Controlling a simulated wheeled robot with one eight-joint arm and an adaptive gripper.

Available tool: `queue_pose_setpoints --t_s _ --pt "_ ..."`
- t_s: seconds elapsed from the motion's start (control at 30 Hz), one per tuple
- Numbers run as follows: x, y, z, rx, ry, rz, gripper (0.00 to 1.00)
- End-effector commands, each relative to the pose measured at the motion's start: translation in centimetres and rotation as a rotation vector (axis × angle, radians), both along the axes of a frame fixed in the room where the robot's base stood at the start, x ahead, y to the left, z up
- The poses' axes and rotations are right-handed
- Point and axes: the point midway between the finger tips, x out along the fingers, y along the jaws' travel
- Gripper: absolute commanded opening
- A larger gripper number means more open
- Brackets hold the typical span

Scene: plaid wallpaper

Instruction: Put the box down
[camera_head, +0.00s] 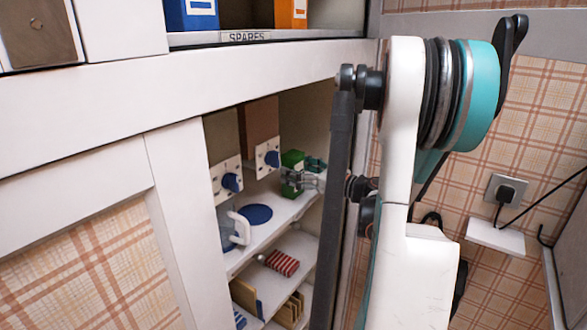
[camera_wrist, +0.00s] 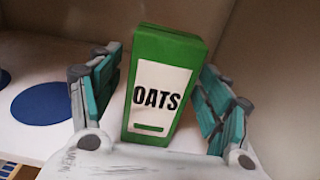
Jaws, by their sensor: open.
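The box is a green carton (camera_wrist: 166,85) with a white label reading OATS. It stands upright on the white shelf (camera_wrist: 35,120) in the wrist view, leaning slightly in the picture. My gripper (camera_wrist: 162,92) is open, with a teal finger on each side of the box; a gap shows on both sides. In the head view the green box (camera_head: 292,160) is small, at the right of the upper cupboard shelf, with my gripper (camera_head: 303,172) around it.
A blue disc (camera_head: 257,214) lies on the same shelf to the left, with a white-handled jug (camera_head: 238,230) beside it. A red striped item (camera_head: 282,263) is on the shelf below. The cupboard's white frame borders the opening.

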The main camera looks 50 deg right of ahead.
Motion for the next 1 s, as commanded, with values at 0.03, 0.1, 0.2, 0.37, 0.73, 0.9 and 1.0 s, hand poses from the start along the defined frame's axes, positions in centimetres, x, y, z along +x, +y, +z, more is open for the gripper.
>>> queue_pose_setpoints --t_s 0.03,0.1,0.2,0.37,0.73,0.9,1.0 --pt "-1.0 -0.2 0.2 0.0 0.0 -0.005 0.71" --pt "-2.4 -0.3 0.2 0.0 0.0 -0.005 0.71" --pt "-4.6 -0.6 0.3 0.0 0.0 -0.006 0.71" --pt "-7.7 -0.8 0.2 0.0 0.0 -0.005 0.71" --pt "-10.6 -1.0 0.0 0.0 0.0 -0.001 0.71" --pt "-10.6 -0.9 0.0 0.0 0.0 0.0 0.71" --pt "-10.6 -0.9 0.0 0.0 0.0 0.0 0.71"
